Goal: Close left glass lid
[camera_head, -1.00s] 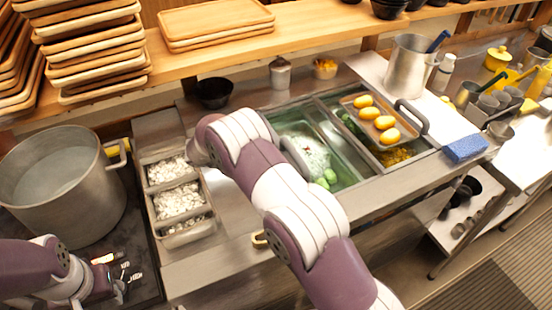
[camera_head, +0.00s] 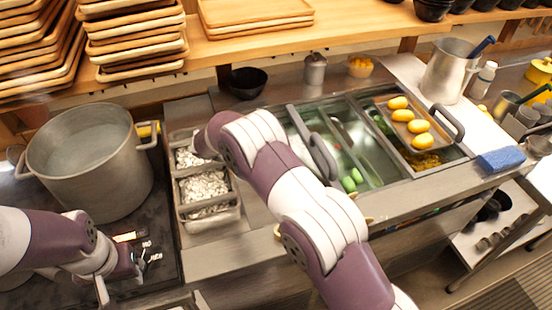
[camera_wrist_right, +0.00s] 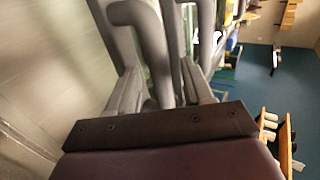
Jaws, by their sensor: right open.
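The glass-topped well (camera_head: 365,150) is set in the counter at the centre right, with green items showing at its front. A grey curved handle (camera_head: 323,158) stands at its left part, beside my right forearm. How far the left glass lid covers the well is hard to tell, as my arm hides part of it. My left gripper (camera_head: 152,252) is low over the dark stove.
A large pot (camera_head: 90,165) stands on the stove at left. Metal bins (camera_head: 208,190) of white pieces sit beside my right arm. A tray of yellow items (camera_head: 410,125) rests at the well's right, near a second handle (camera_head: 446,124). A blue sponge (camera_head: 501,160) lies farther right.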

